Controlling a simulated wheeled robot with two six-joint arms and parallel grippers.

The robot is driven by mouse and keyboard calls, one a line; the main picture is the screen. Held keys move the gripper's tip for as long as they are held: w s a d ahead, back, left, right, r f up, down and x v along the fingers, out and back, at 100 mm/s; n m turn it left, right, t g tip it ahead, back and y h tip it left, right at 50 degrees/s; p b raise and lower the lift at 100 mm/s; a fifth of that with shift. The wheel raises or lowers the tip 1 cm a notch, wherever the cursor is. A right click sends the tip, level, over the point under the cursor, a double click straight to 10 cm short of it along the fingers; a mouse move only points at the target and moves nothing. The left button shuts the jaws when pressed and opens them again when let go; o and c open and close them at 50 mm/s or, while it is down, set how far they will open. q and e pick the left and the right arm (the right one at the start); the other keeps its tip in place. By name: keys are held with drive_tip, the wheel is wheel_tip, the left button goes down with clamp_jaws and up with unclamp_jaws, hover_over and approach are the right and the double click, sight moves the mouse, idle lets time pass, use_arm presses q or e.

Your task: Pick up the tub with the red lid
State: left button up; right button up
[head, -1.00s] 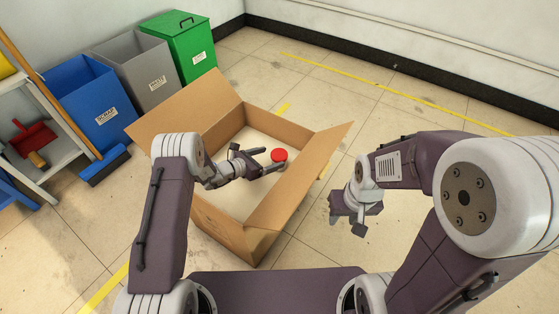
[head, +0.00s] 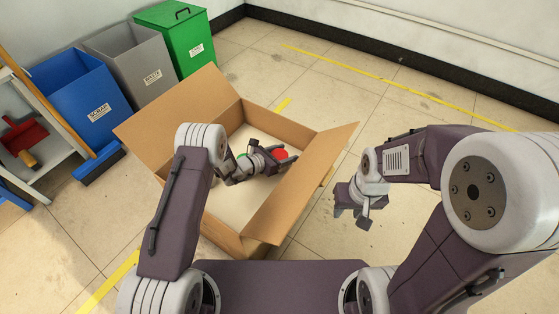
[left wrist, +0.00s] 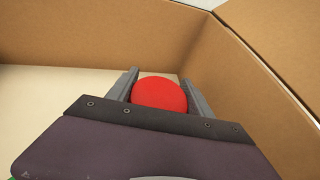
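The tub's round red lid (head: 281,154) shows inside the cardboard box, near its right wall; the tub's body is hidden. My left gripper (head: 284,158) is down in the box at the tub. In the left wrist view the red lid (left wrist: 160,93) sits between the two grey fingers of my left gripper (left wrist: 162,88), which are spread on either side of it. I see no clear grip on the tub. My right gripper (head: 357,207) hangs outside the box to the right, empty, its fingers apart.
The open cardboard box (head: 222,234) has flaps folded outward and high walls around the left gripper. A bit of green (head: 241,155) shows behind my left wrist in the box. Blue (head: 75,90), grey (head: 133,65) and green (head: 178,45) bins stand behind it. Floor to the right is clear.

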use_arm(q)
drive_tip(key=shift+s+f, duration=0.1)
drive_tip(key=shift+f, duration=0.15)
drive_tip(key=c, duration=0.8)
wheel_tip(320, 180, up, 10)
drive_tip(key=p, duration=0.5)
drive_tip(key=shift+r, duration=0.15)
